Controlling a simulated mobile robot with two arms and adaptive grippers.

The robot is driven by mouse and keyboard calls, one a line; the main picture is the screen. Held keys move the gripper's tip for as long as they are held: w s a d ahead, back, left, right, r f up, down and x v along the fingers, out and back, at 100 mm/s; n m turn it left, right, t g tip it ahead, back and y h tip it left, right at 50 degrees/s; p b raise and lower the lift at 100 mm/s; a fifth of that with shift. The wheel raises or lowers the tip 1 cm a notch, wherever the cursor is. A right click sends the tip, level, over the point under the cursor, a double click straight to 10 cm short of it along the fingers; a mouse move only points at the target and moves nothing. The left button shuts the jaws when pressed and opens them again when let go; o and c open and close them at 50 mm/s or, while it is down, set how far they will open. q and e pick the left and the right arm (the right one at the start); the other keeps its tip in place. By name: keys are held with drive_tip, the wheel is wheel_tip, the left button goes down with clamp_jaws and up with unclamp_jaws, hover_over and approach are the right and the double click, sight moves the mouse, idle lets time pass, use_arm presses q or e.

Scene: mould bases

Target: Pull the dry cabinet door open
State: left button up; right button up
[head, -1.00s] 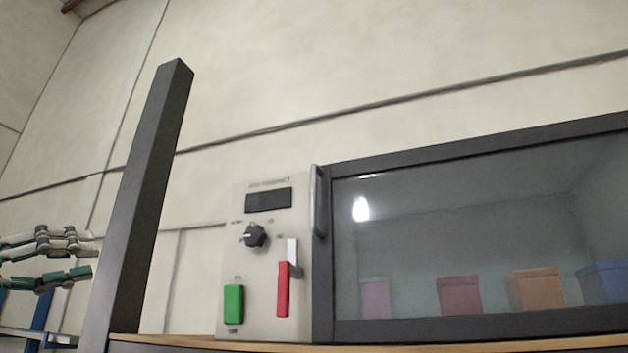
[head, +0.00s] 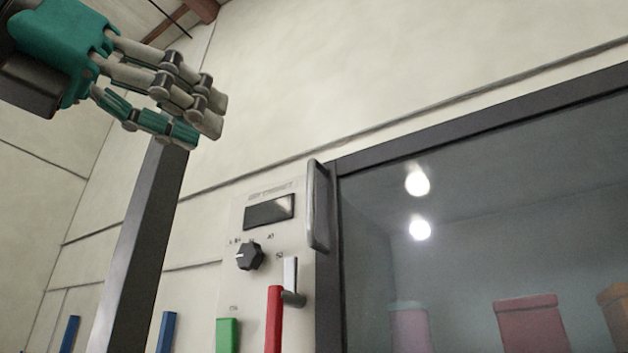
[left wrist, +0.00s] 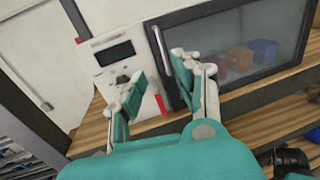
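The dry cabinet door (head: 480,240) is a dark-framed glass panel and looks closed. It also shows in the left wrist view (left wrist: 225,60). Its upright metal handle (head: 318,205) is on the door's left edge, beside the control panel, and shows in the left wrist view (left wrist: 161,50). My left gripper (head: 203,122) is at the upper left of the head view, left of the handle and apart from it. In the left wrist view its fingers (left wrist: 158,82) are spread with nothing between them, and the handle stands beyond them. My right gripper is not in view.
Coloured containers (head: 530,322) sit behind the glass. A wooden shelf (left wrist: 255,125) runs below the cabinet.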

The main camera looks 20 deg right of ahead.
sight(308, 183)
use_arm(q)
drive_tip(key=p+x, duration=0.5)
drive_tip(key=x, duration=0.8)
drive_tip(key=shift+d+r, duration=0.1)
drive_tip(key=shift+d, duration=0.3)
drive_tip(key=shift+w+d, duration=0.2)
drive_tip(key=shift+d, duration=0.05)
drive_tip(key=shift+w+d+p, duration=0.15)
drive_tip(key=shift+d+p, duration=0.1)
drive_tip(key=shift+p, duration=0.1)
drive_tip(key=shift+w+d, duration=0.2)
drive_tip(key=shift+d, duration=0.3)
drive_tip(key=shift+c, duration=0.3)
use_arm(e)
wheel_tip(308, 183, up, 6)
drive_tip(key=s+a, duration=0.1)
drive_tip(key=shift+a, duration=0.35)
use_arm(q)
drive_tip(key=shift+a, duration=0.15)
clamp_jaws()
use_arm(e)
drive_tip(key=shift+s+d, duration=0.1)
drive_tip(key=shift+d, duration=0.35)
